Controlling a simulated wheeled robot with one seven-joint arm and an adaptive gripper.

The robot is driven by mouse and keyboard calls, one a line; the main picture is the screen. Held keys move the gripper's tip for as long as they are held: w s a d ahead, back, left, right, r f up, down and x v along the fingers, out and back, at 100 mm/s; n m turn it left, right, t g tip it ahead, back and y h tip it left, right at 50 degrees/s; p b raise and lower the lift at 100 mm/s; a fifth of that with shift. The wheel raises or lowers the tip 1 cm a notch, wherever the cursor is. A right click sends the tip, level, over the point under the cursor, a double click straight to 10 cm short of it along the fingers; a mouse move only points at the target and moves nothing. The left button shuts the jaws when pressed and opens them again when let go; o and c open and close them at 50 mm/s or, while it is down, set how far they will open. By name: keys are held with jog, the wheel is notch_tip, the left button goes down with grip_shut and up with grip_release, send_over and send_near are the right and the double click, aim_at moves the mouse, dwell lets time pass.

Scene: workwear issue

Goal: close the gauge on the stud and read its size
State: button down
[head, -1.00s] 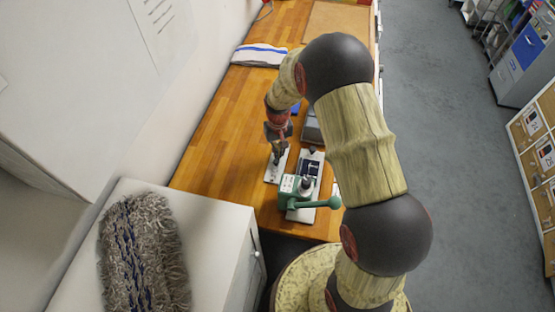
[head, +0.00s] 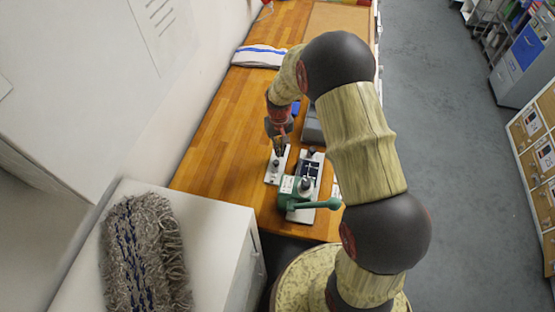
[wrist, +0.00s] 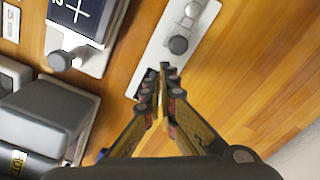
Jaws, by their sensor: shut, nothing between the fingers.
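My gripper (wrist: 164,72) is shut and empty. In the wrist view its tips show just below a dark round knob (wrist: 178,45) on a narrow white plate (wrist: 157,58), apart from it in the picture. The same plate (head: 270,178) lies under my gripper (head: 279,149) in the head view, with its knob (head: 276,163) now in sight. Beside it is a plate with a dark panel (head: 309,168) bearing pale cross lines, and a green device with a lever (head: 318,204) at its near end. I cannot tell which part is the gauge or the stud, and no size is readable.
A grey box-like item (wrist: 45,115) stands near the panel plate. A folded white cloth with a blue stripe (head: 258,56) lies farther back. A white cabinet with a shaggy mop head (head: 143,255) is at the near left. The wooden bench (head: 215,150) is clear left of the plates.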

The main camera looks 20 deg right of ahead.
notch_tip(320, 180, up, 6)
jog(key=p, duration=0.3)
jog(key=shift+r, duration=0.25)
dwell(0.6)
jog(key=s+r+b, duration=0.1)
jog(key=s+r, duration=0.2)
jog(key=s, duration=0.2)
jog(key=s+a+r+b, duration=0.1)
jog(key=s+r+b, duration=0.1)
jog(key=s+r, duration=0.2)
jog(key=s+a+r+b, duration=0.1)
jog(key=s+r, duration=0.3)
jog(key=s, duration=0.4)
jog(key=shift+a+r+b, duration=0.2)
jog(key=shift+r+b, duration=0.05)
jog(key=shift+b, duration=0.1)
jog(key=s+a+r+t+b, duration=0.2)
jog(key=s+r+t+b, duration=0.3)
jog(key=s+b, duration=0.4)
jog(key=shift+s+r+n+t, duration=0.35)
jog(key=shift+s+r, duration=0.35)
jog(key=shift+s, duration=0.35)
